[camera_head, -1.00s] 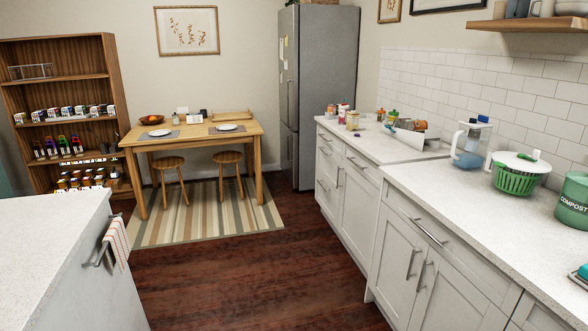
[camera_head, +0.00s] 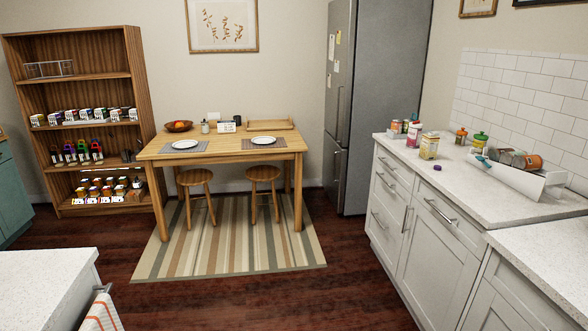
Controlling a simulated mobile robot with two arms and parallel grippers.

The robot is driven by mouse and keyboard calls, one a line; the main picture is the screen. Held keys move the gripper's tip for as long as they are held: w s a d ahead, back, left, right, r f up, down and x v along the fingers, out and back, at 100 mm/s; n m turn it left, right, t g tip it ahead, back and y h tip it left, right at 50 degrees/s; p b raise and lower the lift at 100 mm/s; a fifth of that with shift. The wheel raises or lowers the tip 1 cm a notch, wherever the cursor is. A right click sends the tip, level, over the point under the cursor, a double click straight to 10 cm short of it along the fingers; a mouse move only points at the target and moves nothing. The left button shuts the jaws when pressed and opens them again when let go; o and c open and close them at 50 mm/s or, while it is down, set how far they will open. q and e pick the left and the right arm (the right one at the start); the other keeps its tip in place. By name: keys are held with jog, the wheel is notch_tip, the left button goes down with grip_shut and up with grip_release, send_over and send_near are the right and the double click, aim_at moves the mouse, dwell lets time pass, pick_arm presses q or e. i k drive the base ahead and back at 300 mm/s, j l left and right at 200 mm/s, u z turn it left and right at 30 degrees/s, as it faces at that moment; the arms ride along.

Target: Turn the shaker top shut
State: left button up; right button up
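Which item is the shaker I cannot tell for sure at this distance. On the right counter stand a yellowish container (camera_head: 429,147), a jar with an orange top (camera_head: 461,136) and a jar with a green top (camera_head: 479,142). A small purple piece (camera_head: 437,167) lies on the counter in front of the yellowish container. A red-and-white bottle (camera_head: 413,134) and other small bottles stand behind it. A small shaker-like item (camera_head: 205,126) stands on the dining table. Neither of my grippers is in view.
A white rack with cans (camera_head: 540,185) sits on the right counter (camera_head: 475,200). The dining table (camera_head: 225,152) with two stools stands ahead. A shelf unit (camera_head: 140,85) is at left, the fridge (camera_head: 390,90) behind the counter. The floor (camera_head: 270,300) between counters is free.

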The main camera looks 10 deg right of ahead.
aim_at(414, 124)
jog(key=i+j+z, duration=0.2)
jog(key=i+z, duration=0.25)
jog(key=i, duration=0.15)
jog(key=i+j+z, duration=0.45)
jog(key=i, duration=0.15)
jog(key=i+j+z, duration=0.45)
jog(key=i+j+u, duration=0.35)
jog(key=k+l, duration=0.05)
